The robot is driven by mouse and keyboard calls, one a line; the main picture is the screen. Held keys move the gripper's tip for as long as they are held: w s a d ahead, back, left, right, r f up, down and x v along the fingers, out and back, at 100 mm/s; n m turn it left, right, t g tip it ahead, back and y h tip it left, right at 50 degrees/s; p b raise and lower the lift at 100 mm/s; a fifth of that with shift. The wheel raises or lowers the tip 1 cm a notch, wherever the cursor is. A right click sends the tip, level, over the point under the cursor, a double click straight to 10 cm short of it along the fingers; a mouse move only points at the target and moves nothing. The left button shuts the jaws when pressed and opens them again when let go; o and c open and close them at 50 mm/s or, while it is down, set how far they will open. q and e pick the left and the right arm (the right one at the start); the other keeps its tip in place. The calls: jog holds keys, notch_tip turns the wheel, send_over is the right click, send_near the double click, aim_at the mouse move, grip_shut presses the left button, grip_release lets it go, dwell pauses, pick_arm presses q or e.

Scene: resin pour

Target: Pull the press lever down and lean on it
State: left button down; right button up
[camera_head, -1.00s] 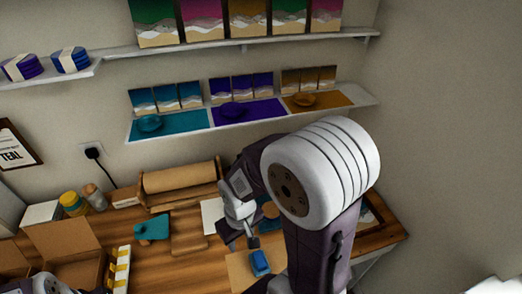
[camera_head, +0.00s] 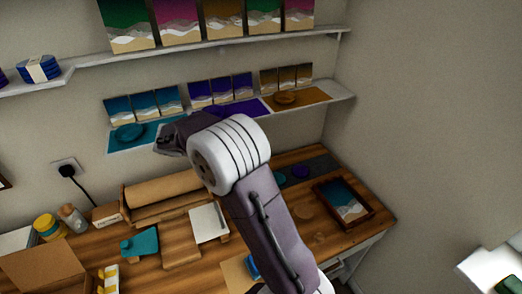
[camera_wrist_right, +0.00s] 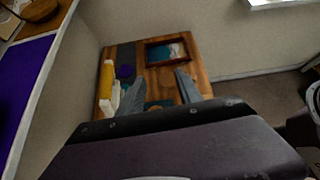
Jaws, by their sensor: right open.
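I cannot make out a press or its lever in either view; my right arm covers part of the bench in the head view. My right gripper (camera_wrist_right: 160,92) shows in its wrist view with its two fingers apart and nothing between them, above the bench. In the head view the right arm is raised in front of the lower shelf, and its fingertips cannot be made out there. My left gripper is not in view.
The wooden bench (camera_head: 190,256) holds a teal object (camera_head: 142,242), a brown paper roll (camera_head: 165,195), a white sheet (camera_head: 208,222) and a framed wave picture (camera_head: 343,201). A lower shelf (camera_head: 338,91) with coloured mats runs along the wall. A cardboard box (camera_head: 42,266) stands at left.

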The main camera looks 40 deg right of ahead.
jog(key=w+d+f+n+g+h+b, duration=0.2)
jog(key=w+f+h+b, duration=0.2)
jog(key=w+h, duration=0.45)
jog(key=shift+y, duration=0.85)
jog(key=d, duration=0.5)
jog(key=d+p, duration=0.1)
jog(key=d, duration=0.2)
jog(key=shift+s+f, duration=0.25)
jog(key=shift+s, duration=0.05)
grip_shut()
